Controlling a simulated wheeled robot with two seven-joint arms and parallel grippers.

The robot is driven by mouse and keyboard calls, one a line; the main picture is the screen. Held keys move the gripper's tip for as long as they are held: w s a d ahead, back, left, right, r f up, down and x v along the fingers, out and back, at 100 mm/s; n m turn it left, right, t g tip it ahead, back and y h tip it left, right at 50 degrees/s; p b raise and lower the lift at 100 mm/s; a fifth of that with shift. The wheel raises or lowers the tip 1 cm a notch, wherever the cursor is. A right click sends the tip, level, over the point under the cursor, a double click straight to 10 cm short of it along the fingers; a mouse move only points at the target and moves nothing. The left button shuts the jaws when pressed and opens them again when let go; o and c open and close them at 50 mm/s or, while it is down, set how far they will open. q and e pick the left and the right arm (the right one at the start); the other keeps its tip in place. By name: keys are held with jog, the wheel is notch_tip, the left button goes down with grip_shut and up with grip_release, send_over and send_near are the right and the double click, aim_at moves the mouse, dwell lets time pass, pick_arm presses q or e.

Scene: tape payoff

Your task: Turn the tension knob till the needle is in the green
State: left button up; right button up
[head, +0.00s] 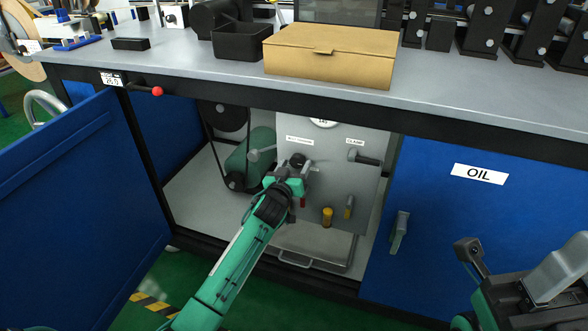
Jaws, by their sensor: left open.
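A grey panel (345,193) stands inside the open cabinet under the bench. A dark round knob (298,159) shows on it, below a small white label too small to read. My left gripper (301,168) is open right at this knob, fingers towards the panel; I cannot tell whether they touch it. A white round dial (322,124) sits at the panel's top, cut off by the bench edge; its needle and any green zone cannot be made out. My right gripper (472,254) is at the lower right, away from the panel; its jaw state is unclear.
A black lever (365,158) sits under a CLAMP label. Yellow fittings (327,217) are lower on the panel. A green motor (258,150) and belt are to its left. The open blue door (75,210) and the blue OIL door (440,235) flank the opening.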

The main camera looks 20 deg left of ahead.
pick_arm(q)
jog(key=c, duration=1)
